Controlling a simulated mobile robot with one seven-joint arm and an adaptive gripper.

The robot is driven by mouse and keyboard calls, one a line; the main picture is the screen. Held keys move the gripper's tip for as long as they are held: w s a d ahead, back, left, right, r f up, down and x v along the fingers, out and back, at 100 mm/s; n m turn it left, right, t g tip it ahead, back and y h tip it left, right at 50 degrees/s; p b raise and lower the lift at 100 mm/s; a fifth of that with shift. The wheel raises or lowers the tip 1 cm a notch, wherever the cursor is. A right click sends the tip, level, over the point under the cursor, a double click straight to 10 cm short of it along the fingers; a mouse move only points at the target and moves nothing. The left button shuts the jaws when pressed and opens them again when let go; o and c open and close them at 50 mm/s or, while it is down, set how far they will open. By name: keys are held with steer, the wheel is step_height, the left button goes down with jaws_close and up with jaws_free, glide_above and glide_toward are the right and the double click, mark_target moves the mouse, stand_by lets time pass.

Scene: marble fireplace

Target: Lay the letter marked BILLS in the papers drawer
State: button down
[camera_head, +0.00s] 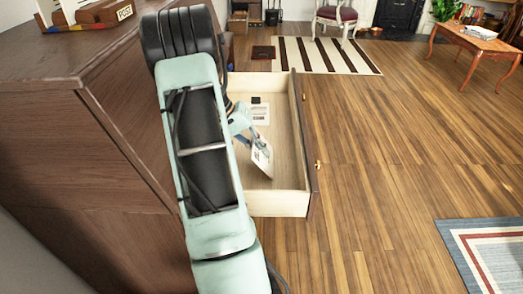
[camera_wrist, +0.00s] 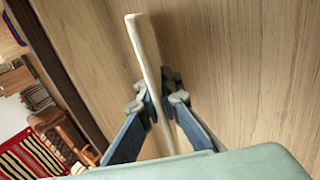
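The open drawer (camera_head: 281,203) has a pale wood inside and sticks out from the dark wooden cabinet. My gripper (camera_head: 250,136) reaches down into it. It is shut on a thin white letter (camera_head: 262,158), which is tilted with its lower end near the drawer floor. I cannot tell whether that end touches the floor, and I cannot read its marking. In the wrist view the letter (camera_wrist: 143,48) shows edge-on between the blue fingers of my gripper (camera_wrist: 157,100).
A striped rug (camera_head: 320,56), a chair (camera_head: 335,16) and a low wooden table (camera_head: 474,38) stand beyond. The floor right of the drawer is clear.

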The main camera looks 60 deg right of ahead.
steer(key=c, duration=2.1)
jaws_free()
step_height(320, 180, up, 10)
